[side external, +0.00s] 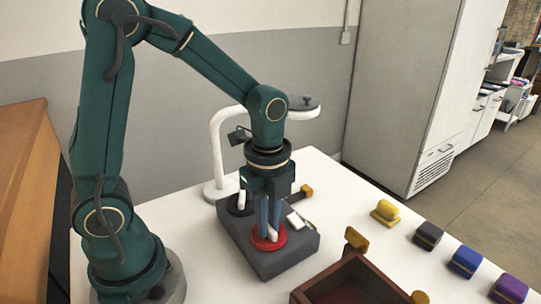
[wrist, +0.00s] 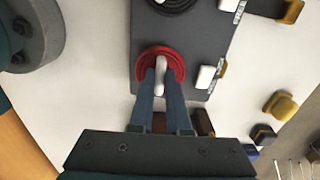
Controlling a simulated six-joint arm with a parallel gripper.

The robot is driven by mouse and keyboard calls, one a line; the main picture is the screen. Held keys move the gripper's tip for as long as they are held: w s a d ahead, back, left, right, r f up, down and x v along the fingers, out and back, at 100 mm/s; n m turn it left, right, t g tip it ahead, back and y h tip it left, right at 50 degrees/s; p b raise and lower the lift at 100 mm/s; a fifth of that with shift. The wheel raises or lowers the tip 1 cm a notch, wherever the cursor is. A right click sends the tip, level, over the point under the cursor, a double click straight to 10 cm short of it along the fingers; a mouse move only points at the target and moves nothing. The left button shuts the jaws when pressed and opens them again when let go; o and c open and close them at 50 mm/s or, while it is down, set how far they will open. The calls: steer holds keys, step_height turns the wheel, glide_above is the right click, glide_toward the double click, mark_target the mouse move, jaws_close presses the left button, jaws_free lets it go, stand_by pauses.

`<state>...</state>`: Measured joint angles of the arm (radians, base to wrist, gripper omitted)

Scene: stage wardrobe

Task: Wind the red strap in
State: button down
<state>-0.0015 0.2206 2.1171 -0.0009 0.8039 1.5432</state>
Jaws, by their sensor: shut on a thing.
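The red reel (side external: 268,242) sits on top of a dark grey block (side external: 262,266), at its near end. It also shows in the wrist view (wrist: 148,57), with a white upright handle (wrist: 160,74) near its rim. My gripper (side external: 269,229) points down over the red reel, its two blue-grey fingers shut on the white handle. The fingers hide part of the reel in both views. A white tab (wrist: 205,77) lies beside the red reel on the block, with a small yellow-brown piece (wrist: 222,70) next to it. I cannot make out any length of red strap pulled out.
A black reel (side external: 238,207) with its own white handle is at the block's far end. A yellow-brown end piece (side external: 306,191) sticks out there. A dark red-brown box (side external: 352,281) stands close at right. Yellow (side external: 385,212), grey, blue and purple rolls line the table's right side. A white lamp-like stand (side external: 216,150) rises behind.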

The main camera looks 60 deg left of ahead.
steer(key=c, duration=0.9)
jaws_free()
steer(key=shift+r, duration=2.6)
